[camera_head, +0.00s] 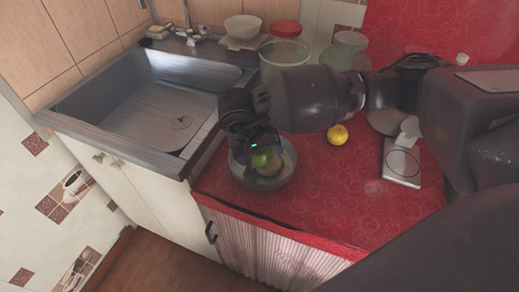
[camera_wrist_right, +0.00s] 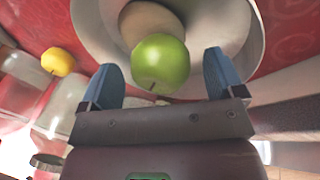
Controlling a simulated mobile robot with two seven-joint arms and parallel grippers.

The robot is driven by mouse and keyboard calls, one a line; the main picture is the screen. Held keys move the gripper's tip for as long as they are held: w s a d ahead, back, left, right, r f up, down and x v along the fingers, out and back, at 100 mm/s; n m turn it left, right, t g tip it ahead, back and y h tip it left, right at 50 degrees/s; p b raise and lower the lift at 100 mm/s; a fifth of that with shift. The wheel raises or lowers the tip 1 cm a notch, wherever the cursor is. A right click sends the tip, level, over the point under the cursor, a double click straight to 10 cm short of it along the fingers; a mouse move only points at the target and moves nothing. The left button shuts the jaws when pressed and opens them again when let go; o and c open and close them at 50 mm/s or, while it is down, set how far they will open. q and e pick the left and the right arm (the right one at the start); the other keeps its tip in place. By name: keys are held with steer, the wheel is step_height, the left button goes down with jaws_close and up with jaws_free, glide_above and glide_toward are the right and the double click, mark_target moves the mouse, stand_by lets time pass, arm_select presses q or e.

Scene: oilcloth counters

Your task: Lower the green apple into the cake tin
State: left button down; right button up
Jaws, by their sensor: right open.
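The green apple (camera_head: 262,158) appears to be inside the round grey cake tin (camera_head: 287,181), near the counter's front left. It touches or overlaps a pale brown round item (camera_head: 272,168); I cannot tell which. My right gripper (camera_head: 259,147) is over the tin, pointing down. In the wrist view the apple (camera_wrist_right: 161,63) lies between and slightly beyond the open blue fingertips (camera_wrist_right: 164,76), with gaps on both sides. The tin's pale rim (camera_wrist_right: 243,40) and the brown item (camera_wrist_right: 150,20) show behind it. My left gripper is not in view.
A yellow lemon (camera_head: 337,135) and a flat silvery scale-like device (camera_head: 402,163) lie right of the tin. A sink (camera_head: 160,110) is on the left. A glass pot (camera_head: 283,55), a white bowl (camera_head: 243,27) and a red bowl (camera_head: 285,29) stand behind.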

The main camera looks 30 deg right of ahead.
steer(key=v, duration=0.4)
steer(key=shift+w+d+p, duration=0.1)
steer(key=shift+p, duration=0.3)
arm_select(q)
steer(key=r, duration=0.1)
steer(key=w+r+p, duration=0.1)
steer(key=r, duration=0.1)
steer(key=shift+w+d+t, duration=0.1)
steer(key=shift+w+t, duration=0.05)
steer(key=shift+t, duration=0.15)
arm_select(e)
steer(key=v, duration=0.7)
steer(key=shift+f, duration=0.1)
